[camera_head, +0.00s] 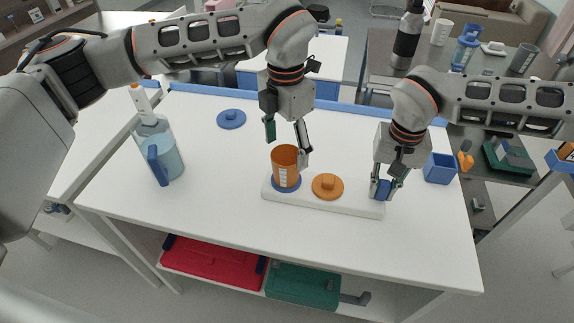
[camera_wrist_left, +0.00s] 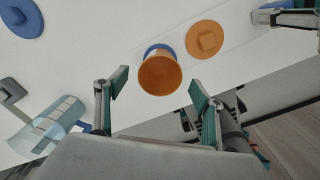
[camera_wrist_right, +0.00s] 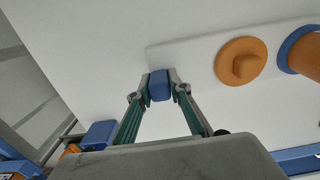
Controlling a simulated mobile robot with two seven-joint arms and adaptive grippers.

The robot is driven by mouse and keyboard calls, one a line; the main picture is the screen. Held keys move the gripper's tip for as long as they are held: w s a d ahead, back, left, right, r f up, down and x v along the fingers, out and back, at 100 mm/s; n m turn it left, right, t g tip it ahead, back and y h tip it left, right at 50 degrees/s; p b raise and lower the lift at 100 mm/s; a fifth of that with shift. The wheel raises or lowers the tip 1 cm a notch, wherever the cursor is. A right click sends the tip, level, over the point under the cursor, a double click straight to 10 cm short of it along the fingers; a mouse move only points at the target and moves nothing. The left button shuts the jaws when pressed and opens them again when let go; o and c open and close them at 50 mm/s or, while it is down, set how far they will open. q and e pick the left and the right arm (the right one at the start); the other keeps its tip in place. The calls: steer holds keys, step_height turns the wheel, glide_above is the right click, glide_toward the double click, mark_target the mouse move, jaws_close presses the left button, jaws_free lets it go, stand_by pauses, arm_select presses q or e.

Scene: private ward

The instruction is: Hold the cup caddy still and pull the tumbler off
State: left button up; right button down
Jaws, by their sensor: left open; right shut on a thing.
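The cup caddy (camera_head: 325,203) is a long white base on the table, with an orange knobbed disc (camera_head: 328,187) in its middle. The orange tumbler (camera_head: 285,161) stands upright at its left end, over a blue disc (camera_head: 285,186). In the left wrist view the tumbler (camera_wrist_left: 160,74) shows its open mouth. My left gripper (camera_head: 287,143) is open above the tumbler, with its fingers apart and not closed on it. My right gripper (camera_head: 384,188) is shut on the blue block (camera_wrist_right: 159,85) at the caddy's right end.
A clear pitcher (camera_head: 163,153) with a blue handle stands at the left of the table. A blue lid (camera_head: 231,119) lies at the back left. A blue box (camera_head: 440,168) stands right of my right gripper. The front of the table is clear.

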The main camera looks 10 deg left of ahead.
mark_target(286, 157)
arm_select(q)
steer(key=shift+f, duration=1.5)
arm_select(e)
steer(key=shift+s+d+f, duration=0.1)
steer(key=shift+s+f, duration=0.05)
steer(key=shift+f, duration=0.1)
arm_select(q)
steer(key=c, duration=1.5)
steer(key=shift+r, duration=3.35)
steer(key=shift+r, duration=0.95)
